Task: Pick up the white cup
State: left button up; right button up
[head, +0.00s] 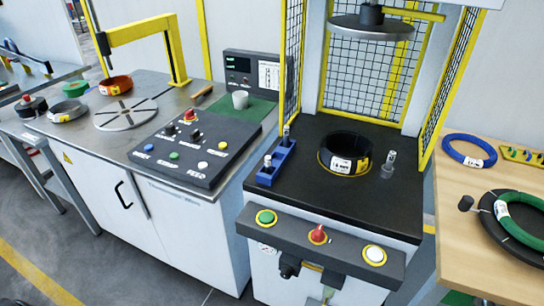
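The white cup (240,99) is small and stands upright on a green mat (259,111) at the back right of the grey metal bench. It is behind the dark control panel and in front of a small black display box. Nothing touches it from above. Neither of my grippers shows in the head view.
The control panel (196,146) with buttons lies in front of the cup. The display box (252,72) stands behind it. A yellow caged press with a black coil (346,152) is to the right. A yellow arm (178,50) rises at left. A wooden-handled tool (203,91) lies left of the cup.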

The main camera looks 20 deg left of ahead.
aim_at(241, 101)
jog(key=k+j, duration=0.15)
jog(key=j, duration=0.3)
jog(key=k+j+u, duration=0.15)
jog(key=j, duration=0.8)
jog(key=k+u, duration=0.05)
jog(key=k, duration=0.05)
